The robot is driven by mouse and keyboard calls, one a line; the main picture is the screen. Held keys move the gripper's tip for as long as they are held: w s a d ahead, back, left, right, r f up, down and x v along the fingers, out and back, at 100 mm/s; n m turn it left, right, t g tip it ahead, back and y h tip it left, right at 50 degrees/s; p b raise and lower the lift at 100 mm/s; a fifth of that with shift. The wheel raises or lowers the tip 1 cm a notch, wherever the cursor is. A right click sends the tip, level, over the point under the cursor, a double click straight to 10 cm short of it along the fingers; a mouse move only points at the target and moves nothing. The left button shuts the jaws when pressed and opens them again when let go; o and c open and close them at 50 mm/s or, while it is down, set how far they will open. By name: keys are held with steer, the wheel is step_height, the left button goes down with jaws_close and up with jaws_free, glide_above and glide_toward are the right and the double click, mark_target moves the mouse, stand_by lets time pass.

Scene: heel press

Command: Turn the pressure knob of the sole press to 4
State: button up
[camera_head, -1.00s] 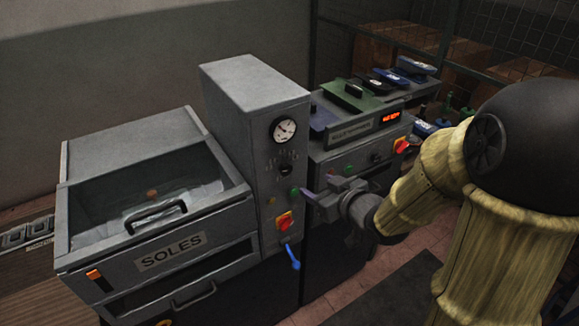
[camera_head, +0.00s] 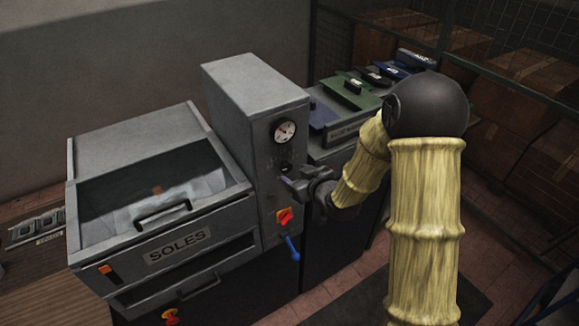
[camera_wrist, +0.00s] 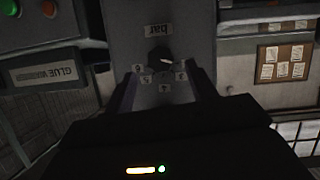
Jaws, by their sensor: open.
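The sole press (camera_head: 255,100) is a grey upright cabinet with a round white gauge (camera_head: 285,131) on its front. The dark pressure knob (camera_head: 286,166) sits below the gauge. In the wrist view the knob (camera_wrist: 158,57) shows a light mark, with a ring of upside-down numbers and a "bar" label (camera_wrist: 158,30); which number it points at is too small to tell. My gripper (camera_head: 297,186) is open just in front of the panel, near the knob. In the wrist view the fingers of my gripper (camera_wrist: 166,86) stand either side of the dial, empty.
The SOLES drawer unit (camera_head: 176,247) stands left.

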mark_target(287, 169)
steer(key=p+x, duration=0.1)
steer(key=x, duration=0.3)
steer(key=shift+w, duration=0.1)
steer(key=shift+w+a+f+p, duration=0.15)
steer(key=shift+w+f+p, duration=0.05)
steer(key=shift+w+p, duration=0.1)
steer(key=shift+s, duration=0.1)
steer(key=shift+c, duration=0.5)
steer(key=shift+a, duration=0.1)
steer(key=c, duration=0.9)
